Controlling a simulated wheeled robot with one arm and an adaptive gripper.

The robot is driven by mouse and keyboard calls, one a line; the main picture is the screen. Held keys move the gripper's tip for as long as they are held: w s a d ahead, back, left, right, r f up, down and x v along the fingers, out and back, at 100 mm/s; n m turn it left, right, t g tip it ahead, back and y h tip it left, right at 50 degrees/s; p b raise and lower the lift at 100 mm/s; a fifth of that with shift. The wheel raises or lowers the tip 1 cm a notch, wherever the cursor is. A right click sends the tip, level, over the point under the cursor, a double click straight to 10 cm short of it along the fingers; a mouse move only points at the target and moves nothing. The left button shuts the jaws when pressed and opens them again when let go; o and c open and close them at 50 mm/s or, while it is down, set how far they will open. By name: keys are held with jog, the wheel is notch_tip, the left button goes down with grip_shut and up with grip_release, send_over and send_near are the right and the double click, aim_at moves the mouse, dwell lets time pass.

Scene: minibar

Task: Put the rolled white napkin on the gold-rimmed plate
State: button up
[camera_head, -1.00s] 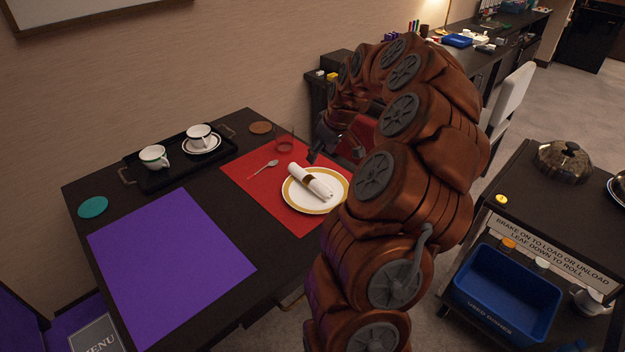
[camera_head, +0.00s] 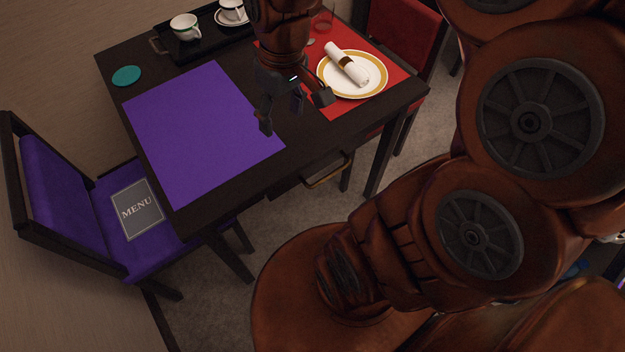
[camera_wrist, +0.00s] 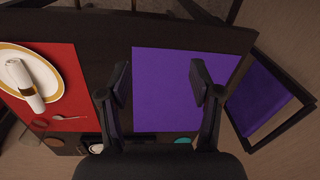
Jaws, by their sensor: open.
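The rolled white napkin (camera_head: 346,64) with a brown band lies on the white plate with a gold rim (camera_head: 366,88), on the red mat. Both also show at the left of the wrist view, the napkin (camera_wrist: 24,84) across the plate (camera_wrist: 47,75). My gripper (camera_head: 294,114) is open and empty, above the table near the edge of the purple mat, to the left of the plate in the head view. In the wrist view its two fingers (camera_wrist: 160,85) stand apart over the purple mat, with nothing between them.
The purple mat (camera_head: 200,130) is bare. A dark tray (camera_head: 205,44) with two cups stands at the back, and a teal coaster (camera_head: 126,76) lies left. A purple chair with a menu (camera_head: 136,208) stands left, a red chair (camera_head: 405,35) behind. A drawer handle (camera_head: 328,171) juts from the table.

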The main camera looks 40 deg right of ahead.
jog(key=s+a+f+g, duration=0.1)
jog(key=s, duration=0.6)
jog(key=s+a+f+m+g+h, duration=0.1)
jog(key=s+a, duration=0.1)
jog(key=s, duration=0.5)
jog(key=shift+a+m, duration=0.3)
notch_tip(320, 180, up, 4)
jog(key=p, duration=0.4)
